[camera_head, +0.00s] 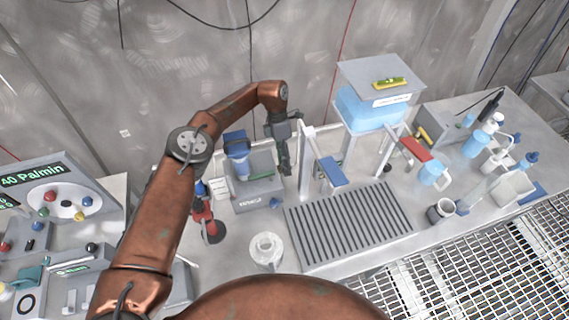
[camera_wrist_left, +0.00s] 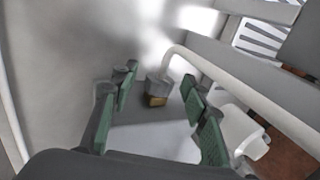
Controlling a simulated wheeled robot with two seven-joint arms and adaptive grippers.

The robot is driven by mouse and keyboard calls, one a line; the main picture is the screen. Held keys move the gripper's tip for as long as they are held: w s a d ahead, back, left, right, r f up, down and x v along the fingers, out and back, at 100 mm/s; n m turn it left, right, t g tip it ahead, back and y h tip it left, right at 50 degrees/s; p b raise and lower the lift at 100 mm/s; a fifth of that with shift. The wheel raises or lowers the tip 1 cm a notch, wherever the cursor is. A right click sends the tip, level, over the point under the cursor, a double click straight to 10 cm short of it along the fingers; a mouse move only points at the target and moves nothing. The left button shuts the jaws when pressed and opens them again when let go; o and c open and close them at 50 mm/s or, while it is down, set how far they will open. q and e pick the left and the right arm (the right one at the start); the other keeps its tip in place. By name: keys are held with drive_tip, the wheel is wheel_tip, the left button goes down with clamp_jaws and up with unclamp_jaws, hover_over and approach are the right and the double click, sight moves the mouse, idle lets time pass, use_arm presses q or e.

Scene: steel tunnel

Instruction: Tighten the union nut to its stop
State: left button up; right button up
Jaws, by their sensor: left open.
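In the left wrist view, a small fitting with a grey upper part and a brass-coloured lower part (camera_wrist_left: 157,100) sits at the end of a pale bent pipe (camera_wrist_left: 215,83). It looks like the union nut. My left gripper (camera_wrist_left: 158,82) is open, with its green-padded fingers on either side of the fitting and visible gaps to both. In the head view my left gripper (camera_head: 285,165) points down beside a white upright post at the back of the bench. The nut cannot be made out there. My right gripper does not show.
A blue water tank (camera_head: 368,112) on a stand is right of the gripper. A grey device with a blue top (camera_head: 258,188) is close on its left. A slotted drain tray (camera_head: 350,228) lies in front. Bottles and a pump (camera_head: 478,142) crowd the right side.

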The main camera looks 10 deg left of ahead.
use_arm(q)
drive_tip(key=shift+r, duration=0.1)
drive_tip(key=v, duration=0.7)
drive_tip(key=shift+w+r, duration=0.1)
drive_tip(key=shift+r, duration=0.05)
